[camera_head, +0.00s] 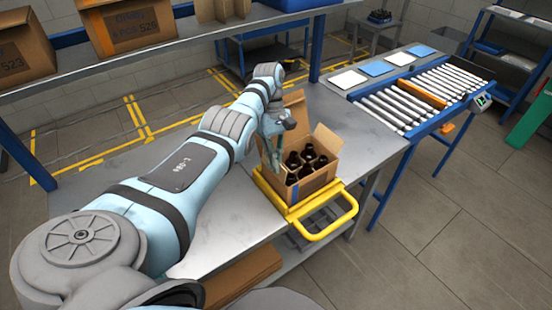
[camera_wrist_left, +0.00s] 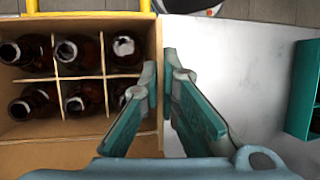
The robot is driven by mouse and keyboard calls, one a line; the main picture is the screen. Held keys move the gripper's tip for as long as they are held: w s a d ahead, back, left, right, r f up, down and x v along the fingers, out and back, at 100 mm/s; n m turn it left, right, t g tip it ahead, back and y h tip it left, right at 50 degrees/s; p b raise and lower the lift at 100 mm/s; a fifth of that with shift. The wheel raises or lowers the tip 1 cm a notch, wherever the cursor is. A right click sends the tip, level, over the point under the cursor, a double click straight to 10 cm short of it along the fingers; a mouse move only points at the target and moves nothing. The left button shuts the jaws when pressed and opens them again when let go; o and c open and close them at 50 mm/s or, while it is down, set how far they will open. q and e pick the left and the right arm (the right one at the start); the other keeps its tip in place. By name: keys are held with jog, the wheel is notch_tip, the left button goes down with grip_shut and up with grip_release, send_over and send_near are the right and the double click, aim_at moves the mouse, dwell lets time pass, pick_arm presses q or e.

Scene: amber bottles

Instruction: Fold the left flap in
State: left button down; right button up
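An open cardboard box (camera_head: 320,180) with several dark amber bottles (camera_head: 308,153) sits on a yellow-handled frame (camera_head: 330,224) on the metal bench. Its back flap (camera_head: 295,108) stands up and its right flap (camera_head: 328,139) is raised. My left gripper (camera_head: 272,158) points down at the box's left side. In the left wrist view, my left gripper's fingertips (camera_wrist_left: 161,78) come close together on either side of a thin, edge-on strip of cardboard, the left flap (camera_wrist_left: 160,45). The fingers hide part of the flap. My right gripper is out of view.
Dividers (camera_wrist_left: 104,55) separate the bottles. A roller conveyor (camera_head: 425,95) stands at the right, with flat white and blue pads beside it. A shelf with cardboard boxes (camera_head: 130,27) is behind. The bench top (camera_head: 375,143) right of the box is clear.

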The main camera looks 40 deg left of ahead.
pick_arm(q)
jog(key=c, duration=2.3)
grip_release()
jog(key=o, duration=0.5)
jog(key=shift+s, duration=0.1)
